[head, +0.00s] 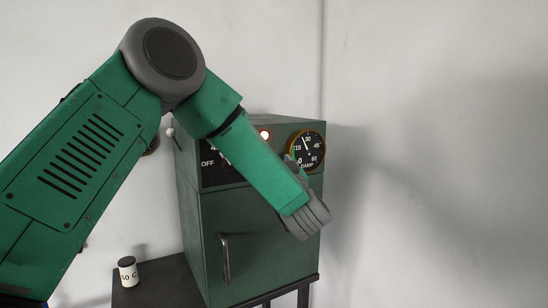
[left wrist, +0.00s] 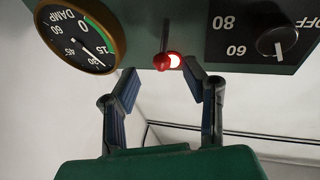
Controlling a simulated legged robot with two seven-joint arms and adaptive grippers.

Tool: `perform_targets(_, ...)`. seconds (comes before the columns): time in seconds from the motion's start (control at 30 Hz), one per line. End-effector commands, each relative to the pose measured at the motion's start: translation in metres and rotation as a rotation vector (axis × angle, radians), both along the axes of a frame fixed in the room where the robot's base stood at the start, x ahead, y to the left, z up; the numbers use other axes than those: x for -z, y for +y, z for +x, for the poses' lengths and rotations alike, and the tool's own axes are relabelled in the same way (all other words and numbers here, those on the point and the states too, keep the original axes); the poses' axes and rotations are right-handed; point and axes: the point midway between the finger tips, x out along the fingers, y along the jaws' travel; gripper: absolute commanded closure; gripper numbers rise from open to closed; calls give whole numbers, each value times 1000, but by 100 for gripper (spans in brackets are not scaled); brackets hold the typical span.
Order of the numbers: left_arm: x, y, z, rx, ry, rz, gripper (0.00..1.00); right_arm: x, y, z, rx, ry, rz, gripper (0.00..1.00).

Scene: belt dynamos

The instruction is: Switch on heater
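The heater looks like a green metal cabinet (head: 255,220) with a front handle (head: 225,258) and a control panel on top. The panel has a black dial plate (head: 212,172) marked OFF, a lit lamp (head: 265,134) and a DAMP gauge (head: 307,150). In the upside-down left wrist view, a black knob (left wrist: 270,42) with a white mark sits between the 60 and OFF labels. A red ball-ended part (left wrist: 162,62) on a thin stem overlaps the glowing lamp (left wrist: 174,61). My left gripper (left wrist: 160,72) is open, its fingers apart on either side of the red ball; contact is unclear.
A dark table (head: 155,285) carries the cabinet and a small white jar (head: 128,270) labelled 50 C. A small white-knobbed lever (head: 171,132) is at the cabinet's left side. Pale walls stand behind; the right side is free. My left arm covers part of the panel.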

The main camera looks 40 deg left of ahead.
Motion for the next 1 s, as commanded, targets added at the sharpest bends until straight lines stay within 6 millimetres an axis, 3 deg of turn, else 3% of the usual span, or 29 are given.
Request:
perform_targets(0.2, 11, -35, -25, 3, 2, 3, 61, 0, 0, 0, 0, -1, 0, 100)
perform_targets(0.37, 16, -49, -35, 3, 1, 0, 61, 0, 0, 0, 0, -1, -1, 100)
perform_targets(1.0, 18, -52, -38, 1, 1, -1, 61, 1, 0, 3, 0, 2, 0, 100)
